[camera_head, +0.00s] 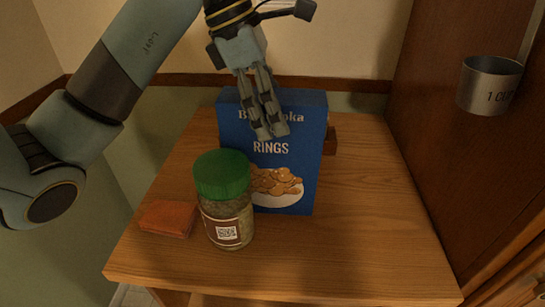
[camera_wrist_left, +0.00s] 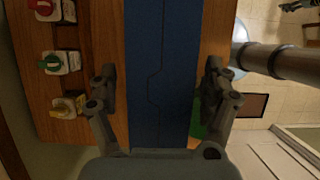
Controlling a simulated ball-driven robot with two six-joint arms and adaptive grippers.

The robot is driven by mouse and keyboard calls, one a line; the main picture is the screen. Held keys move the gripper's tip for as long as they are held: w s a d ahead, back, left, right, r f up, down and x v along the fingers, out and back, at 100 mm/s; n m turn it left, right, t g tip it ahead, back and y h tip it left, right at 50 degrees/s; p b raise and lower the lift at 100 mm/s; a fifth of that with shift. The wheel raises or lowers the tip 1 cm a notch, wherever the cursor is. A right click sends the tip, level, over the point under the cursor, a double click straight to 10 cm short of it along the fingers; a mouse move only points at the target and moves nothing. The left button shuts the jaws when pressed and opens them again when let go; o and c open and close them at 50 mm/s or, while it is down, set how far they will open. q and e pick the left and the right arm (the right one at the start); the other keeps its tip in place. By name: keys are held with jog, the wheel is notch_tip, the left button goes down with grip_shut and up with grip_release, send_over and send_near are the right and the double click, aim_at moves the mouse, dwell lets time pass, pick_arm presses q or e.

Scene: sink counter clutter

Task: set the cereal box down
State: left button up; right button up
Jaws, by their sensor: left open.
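The blue cereal box (camera_head: 302,170) stands upright on the wooden counter top (camera_head: 375,250), its front partly hidden by a green-lidded jar (camera_head: 224,205). My left gripper (camera_head: 267,118) is at the top of the box, with fingers overlapping its upper front in the head view. In the left wrist view, the box's blue top (camera_wrist_left: 162,70) runs between the two spread fingers of the left gripper (camera_wrist_left: 158,95). The fingers are open, with a narrow gap visible on each side of the box.
An orange-red packet (camera_head: 168,217) lies left of the jar. A metal measuring cup (camera_head: 489,83) hangs at the right. Small cartons with coloured caps (camera_wrist_left: 57,62) show left of the box in the wrist view. The counter's front right is clear.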

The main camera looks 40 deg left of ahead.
pick_arm(q)
grip_shut()
dwell(0.4)
jog(key=shift+r, duration=0.1)
